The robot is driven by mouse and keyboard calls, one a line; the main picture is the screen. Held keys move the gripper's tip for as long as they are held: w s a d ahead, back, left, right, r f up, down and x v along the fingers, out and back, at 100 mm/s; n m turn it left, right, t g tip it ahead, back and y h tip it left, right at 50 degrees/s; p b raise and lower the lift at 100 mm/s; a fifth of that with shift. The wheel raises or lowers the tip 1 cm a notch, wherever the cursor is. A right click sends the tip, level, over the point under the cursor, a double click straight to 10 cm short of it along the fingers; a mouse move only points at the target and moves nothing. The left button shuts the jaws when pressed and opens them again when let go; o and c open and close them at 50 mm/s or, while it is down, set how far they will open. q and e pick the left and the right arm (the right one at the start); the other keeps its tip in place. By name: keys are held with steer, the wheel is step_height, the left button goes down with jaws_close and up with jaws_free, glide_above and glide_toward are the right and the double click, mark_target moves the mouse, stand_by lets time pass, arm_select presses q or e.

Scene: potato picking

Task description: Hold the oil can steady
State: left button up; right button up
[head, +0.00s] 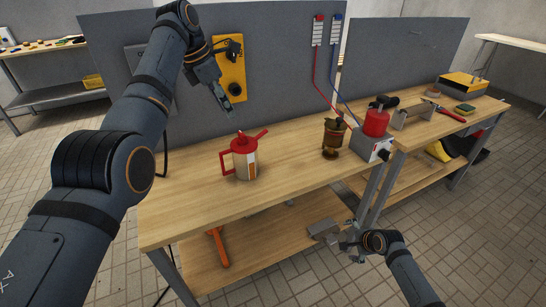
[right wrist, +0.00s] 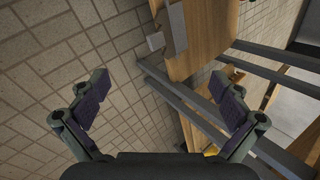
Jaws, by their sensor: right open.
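The oil can (head: 243,162), white with a red lid, red spout and red handle, stands upright on the wooden workbench (head: 190,205). Its spout points up to the right and its handle is on the left. My left gripper (head: 228,104) hangs above and slightly left of the can, apart from it; whether its fingers are apart is unclear. My right gripper (head: 350,240) is in front of the bench's front edge, low and away from the can. In the right wrist view it is open and empty (right wrist: 162,92), over the floor.
A brass-coloured pot (head: 333,138) and a red-topped device (head: 376,124) stand right of the can. A grey panel (head: 285,50) with a yellow box (head: 229,68) rises behind. A grey metal piece (head: 323,229) is near my right gripper. Bench space around the can is clear.

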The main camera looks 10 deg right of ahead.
steer(key=w+a+r+m+t+y, duration=0.1)
steer(key=w+a+r+m+y, duration=0.15)
steer(key=r, duration=0.75)
steer(key=w+a+r+m+t+y, duration=0.1)
steer(key=w+a+r+m, duration=0.25)
steer(key=r, duration=0.65)
steer(key=m+t+y, duration=0.1)
steer(key=m+y, duration=0.1)
steer(key=y, duration=0.4)
glide_toward(245, 150)
steer(key=w+d+f, duration=0.1)
steer(key=d+f, duration=0.1)
steer(key=w+d+f, duration=0.1)
steer(key=d+f, duration=0.1)
steer(key=f, duration=0.1)
steer(key=d+f, duration=0.2)
steer(key=f, duration=0.1)
steer(key=shift+w+d+f, duration=0.15)
steer(key=shift+w+d, duration=0.1)
steer(key=shift+w, duration=0.15)
steer(key=w+a, duration=0.2)
steer(key=a, duration=0.2)
steer(key=w+a+r+y, duration=0.1)
steer(key=w+a, duration=0.1)
steer(key=a, duration=0.3)
steer(key=w+a+r+y, duration=0.1)
steer(key=w+a, duration=0.2)
steer(key=a, duration=0.1)
steer(key=shift+a+r, duration=0.25)
steer(key=shift+a, duration=0.1)
